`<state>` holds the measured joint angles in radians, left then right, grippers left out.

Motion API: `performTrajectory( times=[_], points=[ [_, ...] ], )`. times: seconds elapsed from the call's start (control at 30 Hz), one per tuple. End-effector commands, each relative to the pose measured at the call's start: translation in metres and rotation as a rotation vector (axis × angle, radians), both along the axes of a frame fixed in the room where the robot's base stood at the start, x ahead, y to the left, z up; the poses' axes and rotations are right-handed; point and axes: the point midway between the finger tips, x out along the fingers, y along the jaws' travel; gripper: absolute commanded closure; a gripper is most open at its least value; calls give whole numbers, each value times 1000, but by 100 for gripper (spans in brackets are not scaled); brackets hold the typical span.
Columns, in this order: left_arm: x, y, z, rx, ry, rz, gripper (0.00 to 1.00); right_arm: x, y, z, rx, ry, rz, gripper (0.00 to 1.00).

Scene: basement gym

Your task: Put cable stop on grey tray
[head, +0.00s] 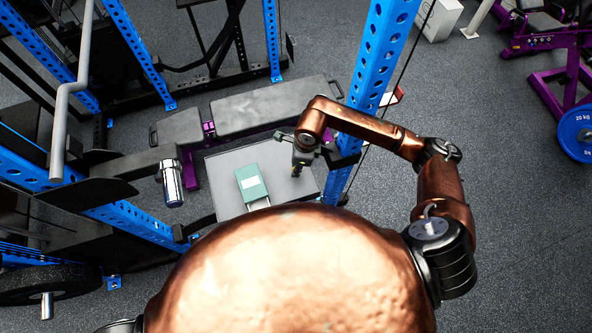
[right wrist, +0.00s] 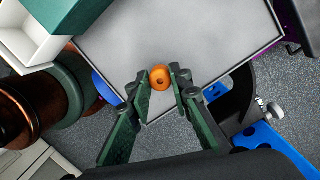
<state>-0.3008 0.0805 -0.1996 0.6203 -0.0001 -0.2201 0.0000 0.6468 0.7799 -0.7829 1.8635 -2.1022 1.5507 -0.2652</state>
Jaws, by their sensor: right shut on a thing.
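The cable stop is a small orange rounded piece with a dark hole, seen in the right wrist view (right wrist: 160,77). My right gripper (right wrist: 162,90) has its two green fingertips closed on either side of it. In the head view my right gripper (head: 297,167) hangs over the right part of the grey tray (head: 224,197); the cable stop is too small to make out clearly there. The tray's flat grey surface also fills the upper middle of the right wrist view (right wrist: 205,35). The cable stop appears over the tray near one corner; its height above it is unclear. My left gripper is out of view.
A green box (head: 250,180) with a pale, partly open drawer sits on the middle of the tray. A blue rack post (head: 378,75) stands close to my right arm. A black padded bench (head: 268,108) lies behind the tray. Bare tray surface shows left of the box.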

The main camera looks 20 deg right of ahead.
Motion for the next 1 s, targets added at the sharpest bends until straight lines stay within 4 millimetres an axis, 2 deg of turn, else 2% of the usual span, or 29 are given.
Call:
performTrajectory(
  times=[0.1,0.2,0.53,0.57,0.6,0.8,1.0],
  points=[
    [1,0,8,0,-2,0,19,-3,2,-18,2,6,-1,98],
    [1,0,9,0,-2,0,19,-2,2,-25,2,2,0,98],
    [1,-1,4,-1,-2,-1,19,-2,1,-30,1,2,1,98],
    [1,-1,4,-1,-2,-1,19,-2,1,-30,1,2,1,80],
    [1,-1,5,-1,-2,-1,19,-2,1,-29,1,2,0,77],
    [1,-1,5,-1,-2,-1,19,-2,1,-29,1,2,0,64],
    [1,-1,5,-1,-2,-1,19,-2,1,-29,1,2,1,64]
  ],
)
